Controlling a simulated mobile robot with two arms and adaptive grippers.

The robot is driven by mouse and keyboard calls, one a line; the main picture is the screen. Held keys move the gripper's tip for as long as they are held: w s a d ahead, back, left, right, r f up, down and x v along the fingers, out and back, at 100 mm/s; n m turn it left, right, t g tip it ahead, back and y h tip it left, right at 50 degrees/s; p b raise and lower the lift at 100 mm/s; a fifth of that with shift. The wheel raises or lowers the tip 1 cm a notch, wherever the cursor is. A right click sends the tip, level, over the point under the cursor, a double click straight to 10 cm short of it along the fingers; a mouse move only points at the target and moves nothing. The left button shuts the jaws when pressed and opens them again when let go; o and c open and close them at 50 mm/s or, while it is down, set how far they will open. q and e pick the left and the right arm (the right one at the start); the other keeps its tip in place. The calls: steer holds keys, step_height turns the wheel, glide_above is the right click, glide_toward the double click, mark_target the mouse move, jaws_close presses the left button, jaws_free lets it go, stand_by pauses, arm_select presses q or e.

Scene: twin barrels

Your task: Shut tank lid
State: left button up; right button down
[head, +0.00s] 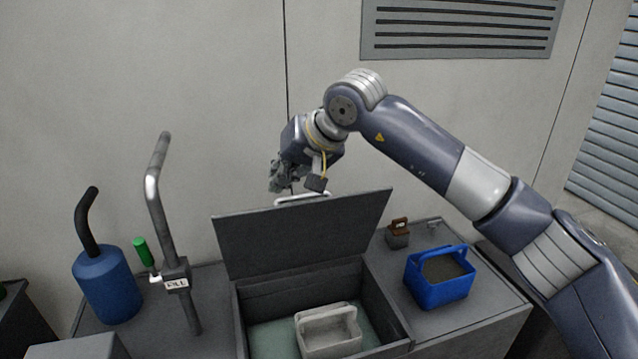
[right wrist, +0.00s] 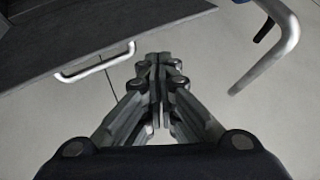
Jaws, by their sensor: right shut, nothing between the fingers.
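The tank (head: 395,329) is an open dark grey box set in the counter. Its lid (head: 305,235) stands raised at the back, close to upright. A pale bar handle (head: 303,199) sits at the lid's top edge; it also shows in the right wrist view (right wrist: 97,66). My right gripper (head: 278,186) is shut and empty, above and just left of the handle, apart from it as far as I can tell. Its closed fingers (right wrist: 157,62) point past the handle in the wrist view. My left gripper is not in view.
A grey basket (head: 328,335) sits inside the tank. A blue basket (head: 440,278) and a small brown-topped block (head: 398,233) stand on the right. A bent metal pipe (head: 160,215) with a green-handled valve (head: 143,252) and a blue bottle (head: 107,284) stand on the left.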

steer(key=w+d+r+n+t+h, duration=0.1)
steer(key=w+d+r+t+h, duration=0.2)
steer(key=d, duration=0.5)
steer(key=g+h+p, duration=0.1)
steer(key=p, duration=0.2)
glide_above(315, 193)
step_height(315, 193, down, 7)
steer(key=shift+s+d+f+p, duration=0.1)
steer(key=shift+s+d+f, duration=0.05)
steer(key=shift+s, duration=0.45)
steer(key=shift+s+d+f+p, duration=0.15)
steer(key=shift+s+f, duration=0.05)
steer(key=shift+s, duration=0.4)
steer(key=shift+s+d+f+p, duration=0.1)
steer(key=shift+s+d+f, duration=0.05)
steer(key=shift+s, duration=0.45)
